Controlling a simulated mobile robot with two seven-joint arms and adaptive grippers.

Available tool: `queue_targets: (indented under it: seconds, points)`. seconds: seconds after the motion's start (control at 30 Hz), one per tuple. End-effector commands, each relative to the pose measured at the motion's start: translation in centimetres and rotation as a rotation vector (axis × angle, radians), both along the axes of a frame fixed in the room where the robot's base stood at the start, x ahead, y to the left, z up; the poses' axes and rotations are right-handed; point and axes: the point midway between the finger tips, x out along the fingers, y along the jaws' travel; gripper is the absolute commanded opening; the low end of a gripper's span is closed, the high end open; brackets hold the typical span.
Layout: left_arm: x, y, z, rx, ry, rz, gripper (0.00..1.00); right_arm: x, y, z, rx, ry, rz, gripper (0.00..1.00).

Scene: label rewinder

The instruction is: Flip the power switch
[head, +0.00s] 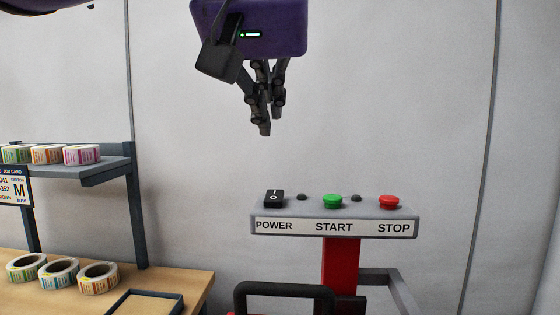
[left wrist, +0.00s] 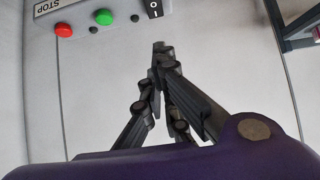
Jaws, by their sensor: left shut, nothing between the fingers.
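The power switch (head: 273,198) is a black rocker marked I and O, at the left end of the grey control panel (head: 408,217) above the POWER label. It also shows at the top of the left wrist view (left wrist: 153,8). My left gripper (head: 265,131) hangs above the panel with its fingers pointing down, shut and empty, apart from the switch. In the left wrist view its closed fingertips (left wrist: 159,46) lie a little below the switch in the picture. My right gripper is not in view.
The panel also holds a green START button (head: 332,201) and a red STOP button (head: 389,202), with small dark lamps between. A red post (head: 341,262) bears it. At left stand a shelf (head: 90,172) and wooden table (head: 192,285) with label rolls.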

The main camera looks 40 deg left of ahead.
Motion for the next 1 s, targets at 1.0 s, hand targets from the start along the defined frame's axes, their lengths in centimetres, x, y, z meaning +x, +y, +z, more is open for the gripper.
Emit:
queue_targets:
  seconds: [1.0]
  points:
    - [5.7, 3.5, -5.4, 0.001, 0.003, 0.0, 0.0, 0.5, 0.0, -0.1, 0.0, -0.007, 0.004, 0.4]
